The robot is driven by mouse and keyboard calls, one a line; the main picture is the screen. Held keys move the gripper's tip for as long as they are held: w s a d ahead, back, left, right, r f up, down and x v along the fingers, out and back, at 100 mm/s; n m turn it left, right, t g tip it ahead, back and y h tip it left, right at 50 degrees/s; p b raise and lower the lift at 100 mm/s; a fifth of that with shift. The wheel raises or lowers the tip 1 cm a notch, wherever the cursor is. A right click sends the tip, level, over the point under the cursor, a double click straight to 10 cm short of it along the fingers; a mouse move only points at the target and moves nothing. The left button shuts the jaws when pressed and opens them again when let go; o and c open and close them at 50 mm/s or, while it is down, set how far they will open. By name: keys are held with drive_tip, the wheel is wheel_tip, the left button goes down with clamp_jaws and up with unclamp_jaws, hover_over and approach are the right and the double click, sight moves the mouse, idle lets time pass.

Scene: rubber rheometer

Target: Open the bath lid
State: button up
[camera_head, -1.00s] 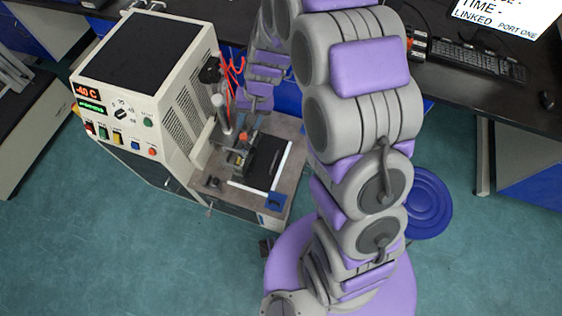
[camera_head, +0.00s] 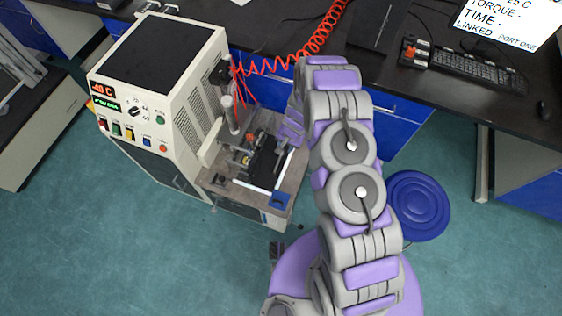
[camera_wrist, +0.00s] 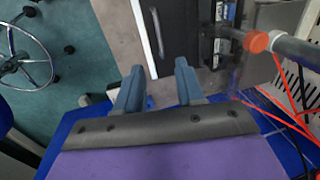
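The bath lid (camera_head: 263,162) is a dark panel in the low bench top of the cream machine, beside a white strip. In the wrist view the black lid (camera_wrist: 178,40) is ahead of the fingers, with a slim grey handle (camera_wrist: 157,33) along it. My gripper (camera_wrist: 159,66) has two blue-grey fingers standing apart with nothing between them. The handle is beyond the fingertips, roughly in line with the gap. In the head view my wrist is at the lid's right side and the fingers are hard to make out. The lid looks closed.
The cream machine (camera_head: 165,75) with its control panel stands left of the lid. A post with an orange-red cap (camera_wrist: 256,42) stands right of my fingers. Red coiled tubing (camera_head: 310,48) runs behind. A blue stool (camera_head: 418,205) is at right.

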sight(278, 163)
drive_tip(key=f+b, duration=0.1)
drive_tip(key=f, duration=0.4)
drive_tip(key=a+f+b, duration=0.1)
drive_tip(key=f, duration=0.4)
drive_tip(key=w+a+f+b, duration=0.1)
drive_tip(key=f, duration=0.4)
drive_tip(key=shift+w+f, duration=0.1)
drive_tip(key=shift+f, duration=0.2)
drive_tip(key=shift+a+f, duration=0.3)
drive_tip(key=shift+f, duration=0.25)
drive_tip(key=shift+a+f, duration=0.15)
drive_tip(key=shift+a, duration=0.05)
drive_tip(key=shift+d, duration=0.15)
drive_tip(key=shift+d, duration=0.2)
drive_tip(key=shift+c, duration=1.2)
drive_tip(key=shift+a, duration=0.2)
clamp_jaws()
